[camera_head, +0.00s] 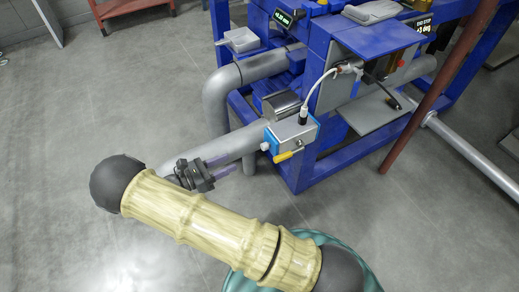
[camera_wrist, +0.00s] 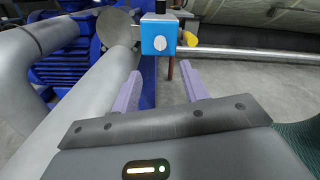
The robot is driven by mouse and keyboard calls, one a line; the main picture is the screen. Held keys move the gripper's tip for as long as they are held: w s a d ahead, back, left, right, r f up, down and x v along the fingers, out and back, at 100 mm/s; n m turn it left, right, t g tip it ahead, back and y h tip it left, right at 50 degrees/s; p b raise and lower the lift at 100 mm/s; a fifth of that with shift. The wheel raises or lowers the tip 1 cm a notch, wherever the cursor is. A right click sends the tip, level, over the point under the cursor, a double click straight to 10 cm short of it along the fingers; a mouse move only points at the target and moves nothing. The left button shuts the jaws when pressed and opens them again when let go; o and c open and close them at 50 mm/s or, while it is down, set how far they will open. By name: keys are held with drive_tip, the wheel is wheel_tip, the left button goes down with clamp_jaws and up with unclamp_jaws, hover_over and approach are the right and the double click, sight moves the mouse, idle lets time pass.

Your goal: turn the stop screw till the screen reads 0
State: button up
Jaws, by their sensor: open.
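A blue and white box (camera_head: 291,135) sits on the end of the blue frame. A white round knob (camera_head: 265,146), which looks like the stop screw, sticks out of its left end. In the wrist view the knob (camera_wrist: 160,43) is on the blue face, straight ahead of the fingers. A screen (camera_head: 422,27) labelled END STOP at the upper right seems to read +3 deg; the small digits are hard to read. My gripper (camera_head: 224,164) is open and empty, left of and a little below the knob, apart from it.
A yellow lever (camera_head: 288,155) juts from the box; it is right of the knob in the wrist view (camera_wrist: 190,39). A thick grey pipe (camera_head: 225,148) runs close behind my gripper. Another screen (camera_head: 284,18) stands on the frame.

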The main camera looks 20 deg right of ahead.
sight(262, 147)
drive_tip(key=b+x, duration=0.2)
drive_tip(key=x, duration=1)
drive_tip(key=shift+d, duration=0.35)
drive_tip(key=shift+w, duration=0.1)
clamp_jaws()
